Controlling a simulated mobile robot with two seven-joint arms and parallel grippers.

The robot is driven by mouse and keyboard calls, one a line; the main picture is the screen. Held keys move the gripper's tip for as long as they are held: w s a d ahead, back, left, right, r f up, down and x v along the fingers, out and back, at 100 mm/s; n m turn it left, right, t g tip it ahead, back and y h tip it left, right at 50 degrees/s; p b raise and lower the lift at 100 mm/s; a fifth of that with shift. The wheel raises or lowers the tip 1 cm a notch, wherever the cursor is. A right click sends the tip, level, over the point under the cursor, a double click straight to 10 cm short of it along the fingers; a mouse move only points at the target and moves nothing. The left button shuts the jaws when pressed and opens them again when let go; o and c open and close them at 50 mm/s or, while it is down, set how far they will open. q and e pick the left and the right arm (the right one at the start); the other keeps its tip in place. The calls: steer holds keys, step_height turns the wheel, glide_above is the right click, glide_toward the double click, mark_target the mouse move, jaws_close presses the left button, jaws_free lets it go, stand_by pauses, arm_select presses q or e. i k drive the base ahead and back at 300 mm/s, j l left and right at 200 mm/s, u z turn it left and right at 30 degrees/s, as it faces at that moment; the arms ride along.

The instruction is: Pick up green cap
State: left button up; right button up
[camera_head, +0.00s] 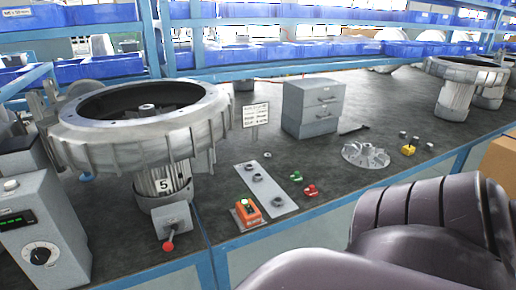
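A small green piece (296,176), which looks like the green cap, lies on the dark bench top in the middle of the view. It is just right of a flat grey plate (268,187) and behind a small red piece (310,191). It is apart from both, and too small to show its exact shape. Neither of my grippers is in view.
A large blower housing (140,125) and a grey control box (45,230) stand at left. An orange button box (248,212) sits at the front edge. A drawer unit (312,107), an impeller (366,155) and a yellow piece (408,150) are farther back. My own body hides the lower right.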

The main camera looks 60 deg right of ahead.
mark_target(296, 177)
steer(key=k+l+z, duration=0.15)
steer(key=z, duration=1.55)
steer(key=i+l+u, duration=0.2)
steer(key=i+l, duration=0.4)
steer(key=i+l+u, duration=0.25)
steer(key=i+l, duration=0.3)
steer(key=l, duration=0.15)
